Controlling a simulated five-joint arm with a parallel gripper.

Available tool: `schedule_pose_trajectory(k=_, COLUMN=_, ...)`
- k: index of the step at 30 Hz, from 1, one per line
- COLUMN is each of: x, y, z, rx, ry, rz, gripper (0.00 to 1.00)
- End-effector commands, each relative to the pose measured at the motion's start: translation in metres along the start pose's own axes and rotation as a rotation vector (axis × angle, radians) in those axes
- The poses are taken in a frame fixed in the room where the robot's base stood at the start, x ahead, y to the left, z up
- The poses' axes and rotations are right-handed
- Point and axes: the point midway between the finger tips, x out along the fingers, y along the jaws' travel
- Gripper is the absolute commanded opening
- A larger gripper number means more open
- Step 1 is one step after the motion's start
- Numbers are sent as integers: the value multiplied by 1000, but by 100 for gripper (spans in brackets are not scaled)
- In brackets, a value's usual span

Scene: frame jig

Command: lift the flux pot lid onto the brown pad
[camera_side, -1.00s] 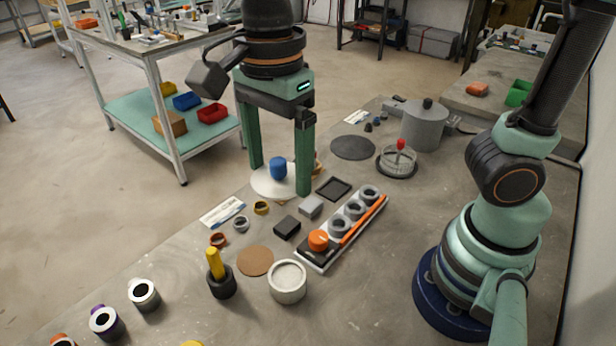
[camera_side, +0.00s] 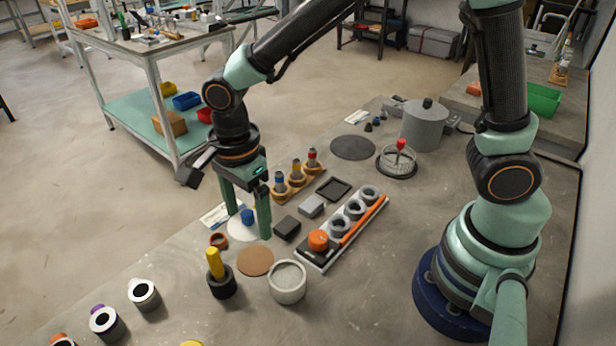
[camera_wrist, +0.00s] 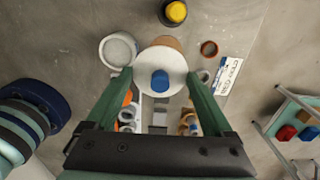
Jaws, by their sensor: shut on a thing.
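The flux pot lid is a white disc (camera_side: 237,235) with a blue knob (camera_side: 247,216). My gripper (camera_side: 249,226) is shut on it, one finger at each side of the rim. In the wrist view the lid (camera_wrist: 146,66) lies level between the fingertips and hides much of the round brown pad (camera_wrist: 168,41). In the side view the brown pad (camera_side: 255,261) is bare on the bench, just in front of the lid. The flux pot (camera_side: 288,284) stands open, to the right of the pad. The lid appears held above the bench; its exact height is unclear.
A black holder with a yellow-handled tool (camera_side: 220,281) stands close to the pad's left. A small brown ring (camera_side: 218,241) lies behind it. A dark block (camera_side: 287,228) and a tray of rings with an orange cap (camera_side: 318,240) lie to the right.

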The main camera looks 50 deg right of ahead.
Motion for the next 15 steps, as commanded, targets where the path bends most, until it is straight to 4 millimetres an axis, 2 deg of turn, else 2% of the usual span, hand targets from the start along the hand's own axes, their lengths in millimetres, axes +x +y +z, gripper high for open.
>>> schedule_pose_trajectory(k=1, x=14, y=-3, z=-3, rx=2, ry=3, rz=6, gripper=33)
schedule_pose_trajectory(k=6, x=40, y=-10, z=-7, rx=1, ry=1, rz=2, gripper=33)
schedule_pose_trajectory(k=15, x=60, y=-12, z=-9, rx=-1, ry=0, rz=1, gripper=33)
